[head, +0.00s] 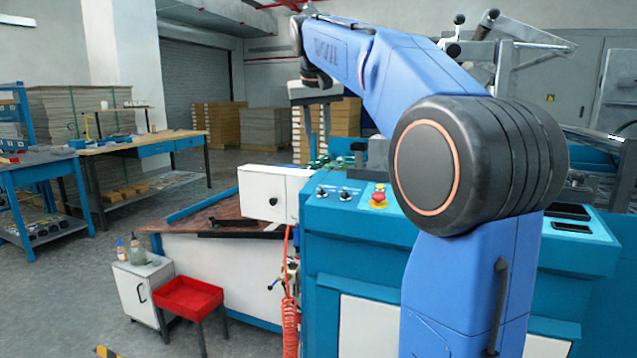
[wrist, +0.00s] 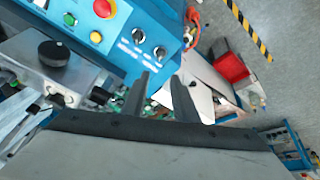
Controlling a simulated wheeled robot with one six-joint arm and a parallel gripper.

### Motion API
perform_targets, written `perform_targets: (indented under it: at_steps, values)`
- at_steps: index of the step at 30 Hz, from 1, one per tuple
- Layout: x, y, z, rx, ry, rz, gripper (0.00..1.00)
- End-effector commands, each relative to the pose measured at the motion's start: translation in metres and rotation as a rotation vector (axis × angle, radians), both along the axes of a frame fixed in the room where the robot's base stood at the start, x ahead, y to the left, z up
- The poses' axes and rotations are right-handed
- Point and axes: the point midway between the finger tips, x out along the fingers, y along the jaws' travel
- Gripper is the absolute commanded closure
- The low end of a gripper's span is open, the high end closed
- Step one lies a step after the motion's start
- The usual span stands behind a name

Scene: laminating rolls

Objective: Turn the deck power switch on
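Two black rotary switches sit side by side on the blue control panel (head: 400,222). In the wrist view they are one switch (wrist: 138,35) and another (wrist: 160,52); in the head view they are the left one (head: 321,192) and the right one (head: 345,194). White labels beside them are too small to read, so I cannot tell which is the deck power switch or how it is set. My gripper (wrist: 161,82) is open and empty. In the head view my gripper (head: 318,135) points down above and behind the panel, apart from the switches.
A red emergency button (head: 379,193) on a yellow base sits right of the switches. In the wrist view, green (wrist: 70,19) and yellow buttons lie close by, with a metal block bearing a black knob (wrist: 53,53). A white box (head: 265,193) stands left of the panel.

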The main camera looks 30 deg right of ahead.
Motion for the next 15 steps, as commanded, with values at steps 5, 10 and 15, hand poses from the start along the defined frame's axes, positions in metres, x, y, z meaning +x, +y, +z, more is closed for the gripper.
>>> perform_targets:
  at_steps: [5, 10, 15]
  values:
    - [0.009, -0.007, -0.028, 0.001, 0.003, 0.0, 0.73]
    - [0.018, -0.014, -0.056, 0.001, 0.003, 0.0, 0.73]
    - [0.028, -0.021, -0.084, 0.001, 0.002, 0.0, 0.73]
